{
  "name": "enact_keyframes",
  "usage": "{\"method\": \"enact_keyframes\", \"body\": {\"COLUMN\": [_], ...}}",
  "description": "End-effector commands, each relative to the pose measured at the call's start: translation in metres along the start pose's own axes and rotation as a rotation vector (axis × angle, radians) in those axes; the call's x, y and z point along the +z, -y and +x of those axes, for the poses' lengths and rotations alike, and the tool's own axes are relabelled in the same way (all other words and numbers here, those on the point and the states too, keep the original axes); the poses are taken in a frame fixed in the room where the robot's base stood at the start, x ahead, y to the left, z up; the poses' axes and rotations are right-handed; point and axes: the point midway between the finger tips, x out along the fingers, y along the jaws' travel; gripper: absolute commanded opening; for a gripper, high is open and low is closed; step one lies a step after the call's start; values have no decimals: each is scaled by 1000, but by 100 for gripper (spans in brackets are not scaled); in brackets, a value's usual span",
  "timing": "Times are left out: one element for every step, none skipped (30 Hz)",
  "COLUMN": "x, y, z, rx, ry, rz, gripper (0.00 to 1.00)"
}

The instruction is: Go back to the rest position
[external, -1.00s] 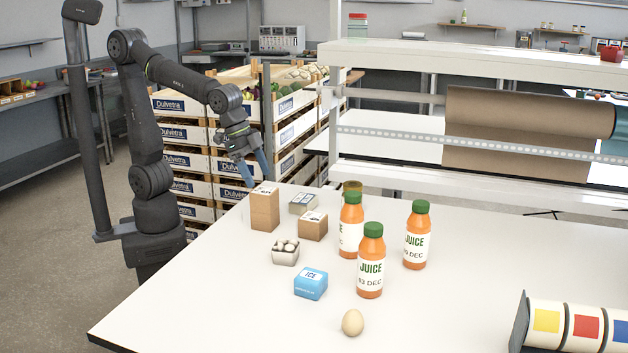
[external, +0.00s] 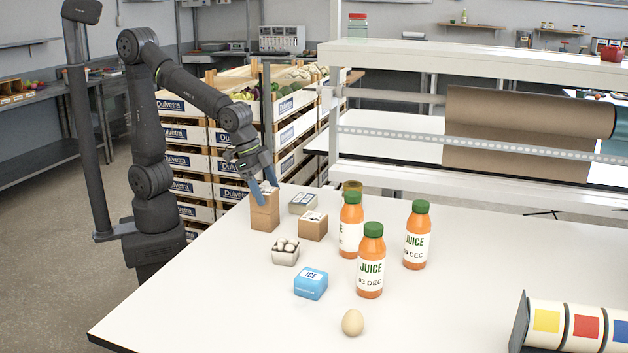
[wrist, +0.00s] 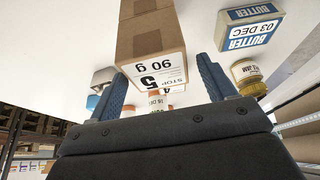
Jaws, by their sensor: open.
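My gripper (external: 264,190) hangs at the left back part of the white table, close to the tall cardboard box (external: 265,213). Its blue fingers stand apart. In the wrist view the fingers (wrist: 165,92) are spread, and the box (wrist: 155,45), labelled "STOP 5, 90 g", appears beyond and between them. I cannot tell whether a finger touches the box. Nothing is seen held.
A butter pack (wrist: 250,24) and a jar (wrist: 248,76) are near the box. Stacked crates (external: 190,185) are behind my arm.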

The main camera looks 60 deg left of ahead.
Motion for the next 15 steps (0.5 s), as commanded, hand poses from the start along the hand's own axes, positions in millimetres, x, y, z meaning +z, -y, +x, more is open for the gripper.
{"method": "enact_keyframes", "body": {"x": [-5, -7, -6, -4, -2, 0, 2, 3, 5, 6, 8, 9, 11, 12, 14], "y": [0, 0, -4, -10, -14, -19, -22, -26, -31, -35, -38, -43, -47, -50, -54], "z": [-10, -16, -22, -25, -29, -34, -38, -41, -45, -49, -53, -57, -60, -64, -68], "rx": [0, 1, 1, 3, 3, 3, 3, 2, 2, 3, 3, 3, 3, 3, 2], "ry": [-3, -4, -1, 0, 0, 0, -1, 0, 1, 0, 0, 1, 1, 0, 0], "rz": [0, 0, 3, 5, 6, 6, 6, 5, 6, 5, 6, 5, 6, 5, 6], "gripper": [76, 76, 76, 76, 76, 76, 76, 76, 76, 76, 76, 76, 76, 76, 76]}}
